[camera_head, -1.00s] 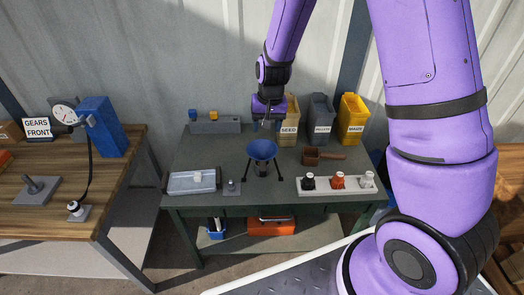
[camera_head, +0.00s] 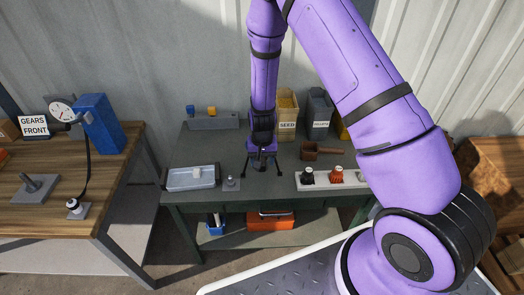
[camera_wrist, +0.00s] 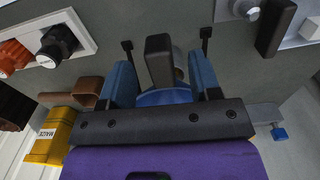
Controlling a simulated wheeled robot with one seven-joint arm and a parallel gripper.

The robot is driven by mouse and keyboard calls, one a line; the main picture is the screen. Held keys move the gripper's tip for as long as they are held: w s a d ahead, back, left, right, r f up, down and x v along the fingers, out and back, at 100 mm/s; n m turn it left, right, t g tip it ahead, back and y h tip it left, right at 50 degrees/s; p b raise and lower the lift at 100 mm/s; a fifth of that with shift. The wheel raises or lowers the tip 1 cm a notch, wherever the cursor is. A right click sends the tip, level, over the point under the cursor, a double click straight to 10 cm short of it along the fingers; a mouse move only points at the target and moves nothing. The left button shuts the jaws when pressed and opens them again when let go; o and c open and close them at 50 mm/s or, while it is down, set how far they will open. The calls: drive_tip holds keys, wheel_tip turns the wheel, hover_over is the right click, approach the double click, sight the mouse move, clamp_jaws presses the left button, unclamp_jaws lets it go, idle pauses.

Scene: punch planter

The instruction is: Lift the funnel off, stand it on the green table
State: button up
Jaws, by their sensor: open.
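My gripper (camera_head: 262,158) is low over the middle of the green table (camera_head: 215,146), right at the funnel and its stand, and it hides most of both in the head view. In the wrist view the blue funnel (camera_wrist: 165,97) shows in part just beyond the dark gripper bar (camera_wrist: 160,122). Blue slanted pieces show to each side, and I cannot tell whether they are fingers or funnel. My gripper is open; contact with the funnel cannot be made out. Dark stand legs (camera_head: 278,168) reach the tabletop.
A pale tray (camera_head: 191,178) and a small grey plate with a knob (camera_head: 231,184) are to the left. A white strip with several knobs (camera_head: 330,183) is at front right. Bare tabletop shows at left.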

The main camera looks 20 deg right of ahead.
drive_tip(key=shift+f, duration=2.1)
clamp_jaws()
drive_tip(key=shift+r, duration=5.05)
